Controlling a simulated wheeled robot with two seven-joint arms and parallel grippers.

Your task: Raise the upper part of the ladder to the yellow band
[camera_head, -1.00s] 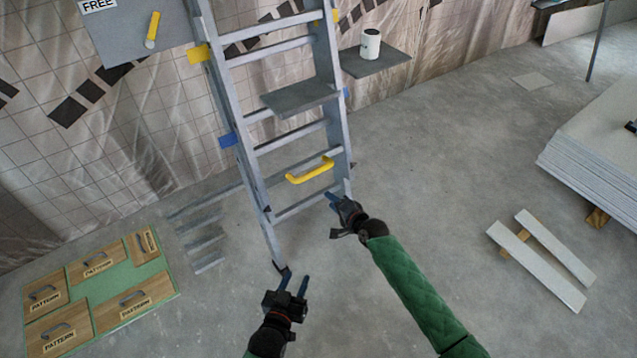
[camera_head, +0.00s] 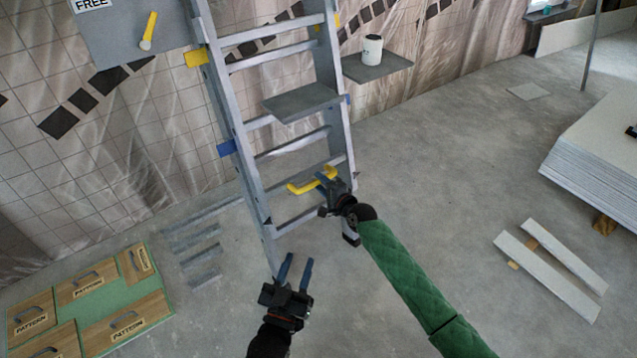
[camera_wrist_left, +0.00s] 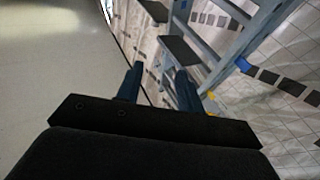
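The grey metal ladder (camera_head: 237,127) leans at the wall and also shows in the left wrist view (camera_wrist_left: 205,48). A yellow handle (camera_head: 301,187) is on its lower part. Yellow bands (camera_head: 197,57) and blue bands (camera_head: 227,148) mark the rails. My right gripper (camera_head: 326,179) is at the right end of the yellow handle, overlapping it in the head view; whether its fingers are closed around it is hard to see. My left gripper (camera_head: 296,270) is open and empty, below and in front of the ladder's left foot; its fingers show in the left wrist view (camera_wrist_left: 156,88).
Wooden pattern boards (camera_head: 112,328) lie at lower left. White planks (camera_head: 547,270) and stacked panels (camera_head: 600,150) are at right.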

